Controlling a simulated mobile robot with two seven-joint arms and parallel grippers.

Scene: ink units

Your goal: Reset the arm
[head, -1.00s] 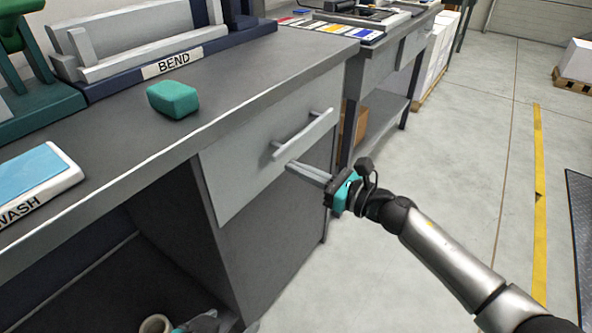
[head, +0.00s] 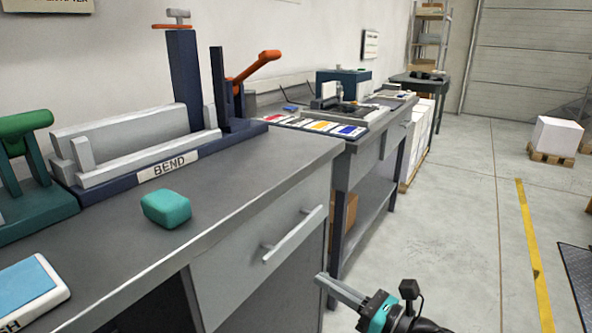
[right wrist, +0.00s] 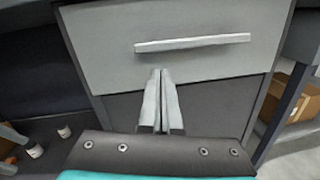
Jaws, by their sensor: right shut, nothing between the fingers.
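My right gripper (head: 340,291) is at the lower middle of the head view, in front of the workbench and below and to the right of the drawer handle (head: 295,235). Its fingers are shut with nothing between them. In the right wrist view the shut fingers (right wrist: 161,100) point at the front of the grey drawer (right wrist: 100,50), below its bar handle (right wrist: 192,42), apart from the handle. The drawer looks closed. My left gripper does not show in the head view now.
On the bench top are a teal block (head: 166,209), a bending tool marked BEND (head: 135,160) and a blue-topped pad (head: 25,290). A second bench (head: 372,150) stands behind. Free floor (head: 450,200) lies to the right, with a boxed pallet (head: 556,138) farther back.

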